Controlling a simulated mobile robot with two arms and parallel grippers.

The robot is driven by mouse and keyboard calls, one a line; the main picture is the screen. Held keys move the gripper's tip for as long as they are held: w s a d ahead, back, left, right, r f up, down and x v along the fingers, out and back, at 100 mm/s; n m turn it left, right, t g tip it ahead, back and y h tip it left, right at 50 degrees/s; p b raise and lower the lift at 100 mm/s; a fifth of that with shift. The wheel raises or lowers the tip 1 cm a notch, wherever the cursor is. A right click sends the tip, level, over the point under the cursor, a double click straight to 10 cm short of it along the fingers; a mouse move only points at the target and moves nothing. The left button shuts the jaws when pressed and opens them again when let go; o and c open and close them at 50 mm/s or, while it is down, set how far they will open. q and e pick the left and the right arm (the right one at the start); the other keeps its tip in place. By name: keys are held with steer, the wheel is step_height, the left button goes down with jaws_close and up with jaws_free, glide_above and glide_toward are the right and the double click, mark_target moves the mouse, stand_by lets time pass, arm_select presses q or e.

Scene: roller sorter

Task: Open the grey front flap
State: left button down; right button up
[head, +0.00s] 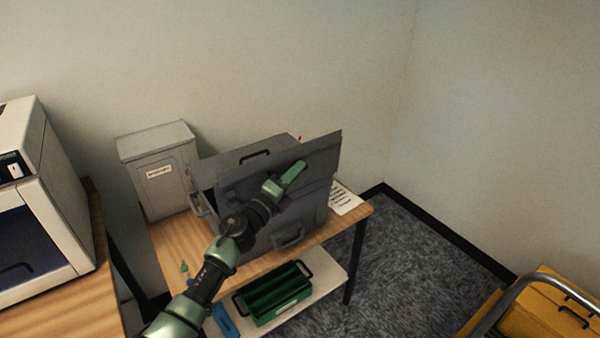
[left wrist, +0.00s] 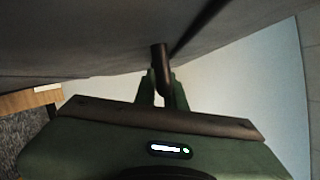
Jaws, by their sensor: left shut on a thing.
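The grey front flap (head: 322,155) is a flat panel on the upper front of the grey sorter box (head: 313,213). It stands out at a slant from the box, with its right corner raised. My left gripper (head: 296,171) lies in front of this panel in the head view. In the left wrist view its green fingers (left wrist: 163,88) are shut on a dark bar-like handle (left wrist: 161,58) that reaches down from a grey surface (left wrist: 100,35). The arm hides part of the flap and box front. My right gripper is not in view.
The box stands on a wooden table (head: 168,240) against the wall. A grey labelled cabinet (head: 160,172) is at its left. A green tray (head: 272,296) sits on the low shelf. A white machine (head: 50,215) is far left, a yellow cart (head: 545,310) lower right.

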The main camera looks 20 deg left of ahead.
arm_select(q)
steer(key=c, duration=1.5)
jaws_free()
steer(key=shift+f, duration=0.1)
steer(key=shift+s, duration=0.1)
steer(key=b+v, duration=0.1)
steer(key=v, duration=0.6)
steer(key=shift+s+a, duration=0.15)
steer(key=shift+s, duration=0.15)
steer(key=shift+f+b+v, duration=0.15)
steer(key=shift+b+v, duration=0.35)
steer(key=shift+v, duration=1.75)
steer(key=shift+f+b+v, duration=0.15)
steer(key=shift+b+v, duration=0.35)
steer(key=shift+v, duration=1.7)
steer(key=shift+a, duration=0.15)
